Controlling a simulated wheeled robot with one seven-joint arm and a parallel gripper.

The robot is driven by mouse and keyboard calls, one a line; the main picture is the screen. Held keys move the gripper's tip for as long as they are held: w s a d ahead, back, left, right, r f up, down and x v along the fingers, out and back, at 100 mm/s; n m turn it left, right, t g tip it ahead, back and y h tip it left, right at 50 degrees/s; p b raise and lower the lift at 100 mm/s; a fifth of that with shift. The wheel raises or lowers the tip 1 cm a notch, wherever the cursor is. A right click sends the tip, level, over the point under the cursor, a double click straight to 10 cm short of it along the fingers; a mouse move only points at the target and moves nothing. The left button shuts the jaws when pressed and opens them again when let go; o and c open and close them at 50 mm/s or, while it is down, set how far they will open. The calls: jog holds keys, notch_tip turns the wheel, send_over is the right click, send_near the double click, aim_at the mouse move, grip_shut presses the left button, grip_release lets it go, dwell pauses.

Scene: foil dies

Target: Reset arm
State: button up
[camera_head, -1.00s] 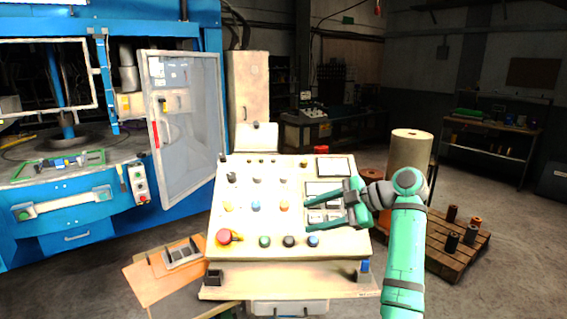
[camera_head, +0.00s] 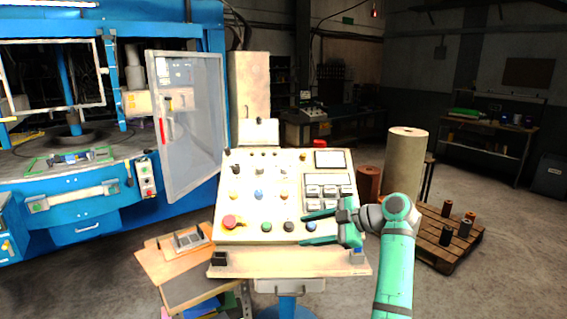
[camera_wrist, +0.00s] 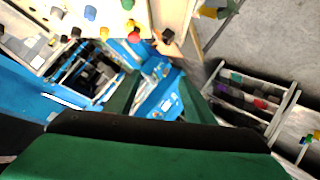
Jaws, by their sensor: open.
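My gripper (camera_head: 304,229) is green and dark grey. In the head view it is in front of the lower right of the control panel (camera_head: 290,165), with its two fingers spread apart, pointing left. Nothing is between the fingers. The panel has a red knob (camera_head: 231,222), several coloured buttons and a block of white keys. In the wrist view the fingers show at the bottom middle, apart and empty. The panel's edge with its buttons (camera_wrist: 128,5) shows at the top there. I cannot tell from the head view whether the gripper touches the panel.
A blue machine (camera_head: 100,215) with an open clear door (camera_head: 187,125) stands at the left. A wooden pallet (camera_head: 450,240) with several small rolls is at the right. A large roll (camera_head: 405,165) stands behind my arm. A wooden cart (camera_head: 165,262) is at the lower left.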

jog(key=s+a+f+m+t+h, duration=0.1)
jog(key=a+f+m, duration=0.15)
jog(key=f, duration=0.75)
jog(key=s+a+f+m+t+h, duration=0.15)
jog(key=f+m, duration=0.25)
jog(key=f, duration=0.5)
jog(key=a+f+m+t, duration=0.1)
jog(key=a+f+m, duration=0.15)
jog(key=f, duration=0.75)
jog(key=s+a+f+m+t+h, duration=0.2)
jog(key=s+f+m+t+h, duration=0.3)
jog(key=s+f, duration=1.05)
jog(key=s+f+m+g+h, duration=0.15)
jog(key=s+m+h, duration=0.3)
jog(key=s, duration=1.85)
jog(key=s+r+m+t, duration=0.1)
jog(key=s+r+t, duration=0.2)
jog(key=s+r, duration=1.4)
jog(key=shift+s+d+r+m+y, duration=0.2)
jog(key=shift+s+d+m+y, duration=0.15)
jog(key=shift+s, duration=0.2)
